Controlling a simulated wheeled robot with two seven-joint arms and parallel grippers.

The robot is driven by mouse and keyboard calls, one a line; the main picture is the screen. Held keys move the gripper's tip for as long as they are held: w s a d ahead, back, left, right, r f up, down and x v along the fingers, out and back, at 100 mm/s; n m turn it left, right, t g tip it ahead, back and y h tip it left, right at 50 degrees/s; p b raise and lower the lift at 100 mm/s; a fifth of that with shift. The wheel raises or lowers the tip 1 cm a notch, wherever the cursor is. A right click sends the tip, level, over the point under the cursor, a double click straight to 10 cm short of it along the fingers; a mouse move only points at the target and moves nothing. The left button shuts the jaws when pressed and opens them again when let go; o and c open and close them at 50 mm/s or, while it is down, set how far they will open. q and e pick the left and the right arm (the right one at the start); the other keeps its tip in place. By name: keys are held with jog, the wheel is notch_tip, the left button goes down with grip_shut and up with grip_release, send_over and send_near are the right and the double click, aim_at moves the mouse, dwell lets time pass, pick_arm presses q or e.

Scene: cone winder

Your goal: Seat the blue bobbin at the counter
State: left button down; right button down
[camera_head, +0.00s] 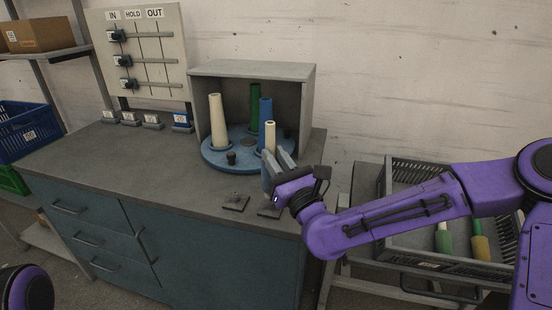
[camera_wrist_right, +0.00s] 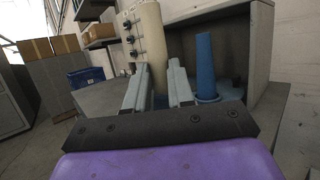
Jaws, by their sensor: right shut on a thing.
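The blue bobbin (camera_head: 265,110) stands upright on the round blue turntable (camera_head: 215,158) in the open-fronted grey housing; it also shows in the right wrist view (camera_wrist_right: 205,62), right of my fingers. My right gripper (camera_head: 278,160) is at the turntable's front right edge, shut on a cream bobbin (camera_head: 270,137). That bobbin rises between the fingers in the right wrist view (camera_wrist_right: 155,50); its lower end is hidden. Another cream bobbin (camera_head: 218,122) and a green bobbin (camera_head: 254,105) stand on the turntable. My left gripper is out of view.
Two dark square pads (camera_head: 235,202) lie on the grey counter (camera_head: 140,165) at its front right. A short dark peg (camera_head: 231,157) stands bare on the turntable. A slider board (camera_head: 140,50) marked IN, HOLD, OUT stands behind. A crate (camera_head: 400,170) with bobbins is at right.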

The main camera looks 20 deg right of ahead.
jog(key=shift+f+b, duration=1.5)
jog(key=shift+f, duration=0.15)
jog(key=shift+f+b, duration=0.35)
jog(key=shift+f, duration=0.15)
jog(key=c, duration=0.9)
grip_release()
